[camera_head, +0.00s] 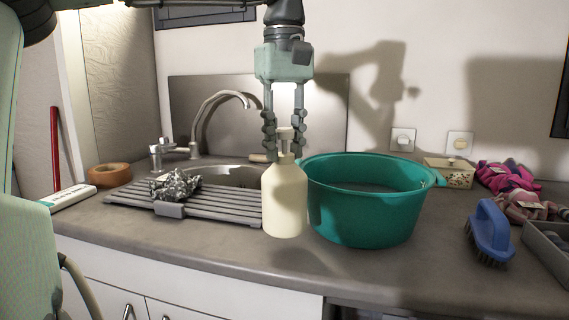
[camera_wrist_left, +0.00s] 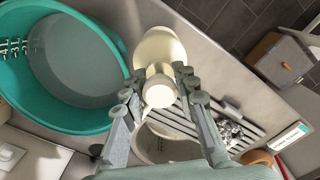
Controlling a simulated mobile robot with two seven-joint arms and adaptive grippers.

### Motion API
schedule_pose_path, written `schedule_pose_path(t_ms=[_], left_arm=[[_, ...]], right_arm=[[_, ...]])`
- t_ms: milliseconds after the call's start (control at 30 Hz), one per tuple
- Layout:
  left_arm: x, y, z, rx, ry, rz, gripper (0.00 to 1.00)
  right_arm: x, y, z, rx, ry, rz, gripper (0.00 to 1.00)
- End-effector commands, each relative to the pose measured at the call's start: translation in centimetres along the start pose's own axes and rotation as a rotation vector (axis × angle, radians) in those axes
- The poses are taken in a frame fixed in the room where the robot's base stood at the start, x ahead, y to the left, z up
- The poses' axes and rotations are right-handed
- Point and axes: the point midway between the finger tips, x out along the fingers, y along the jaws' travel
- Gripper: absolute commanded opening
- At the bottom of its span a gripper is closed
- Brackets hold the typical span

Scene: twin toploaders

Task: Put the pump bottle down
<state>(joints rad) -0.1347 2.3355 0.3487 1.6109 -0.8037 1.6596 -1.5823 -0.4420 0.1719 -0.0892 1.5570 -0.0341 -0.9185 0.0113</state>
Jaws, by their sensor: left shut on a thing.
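The cream pump bottle (camera_head: 284,203) is upright in the head view, in front of the sink and just left of the teal tub. My left gripper (camera_head: 285,150) points down from above, with its fingers on either side of the bottle's pump neck, shut on it. In the left wrist view the pump top of the bottle (camera_wrist_left: 159,90) sits between the fingers of the left gripper (camera_wrist_left: 160,88). I cannot tell whether the bottle's base touches the counter (camera_head: 225,247). My right gripper is in neither view.
The teal tub (camera_head: 362,222) stands close to the bottle's right. A grey drying rack (camera_head: 225,207) with crumpled foil (camera_head: 175,186) lies left, before the sink and tap (camera_head: 222,97). A blue brush (camera_head: 489,232) and cloths (camera_head: 503,176) are at right. Counter is clear in front.

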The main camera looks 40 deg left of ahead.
Motion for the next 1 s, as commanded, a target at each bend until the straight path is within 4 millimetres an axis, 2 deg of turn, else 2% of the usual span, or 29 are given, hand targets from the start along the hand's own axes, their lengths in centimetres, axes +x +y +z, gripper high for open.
schedule_pose_path(t_ms=[333, 700, 733, 900, 1000], left_arm=[[3.7, 0.0, 0.0, -0.001, 0.000, 0.001, 0.00], [4.2, 0.0, 0.0, -0.001, 0.001, 0.002, 0.00], [4.3, 0.0, 0.0, -0.001, 0.001, 0.000, 0.29], [4.3, 0.0, 0.0, -0.001, 0.001, 0.000, 0.49], [4.3, 0.0, 0.0, -0.001, 0.001, 0.000, 0.49]], right_arm=[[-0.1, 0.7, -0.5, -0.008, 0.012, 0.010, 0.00], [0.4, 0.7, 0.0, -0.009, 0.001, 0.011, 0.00], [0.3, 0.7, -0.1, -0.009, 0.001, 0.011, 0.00], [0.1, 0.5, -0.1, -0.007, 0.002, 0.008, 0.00], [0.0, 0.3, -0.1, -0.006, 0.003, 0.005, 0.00]])
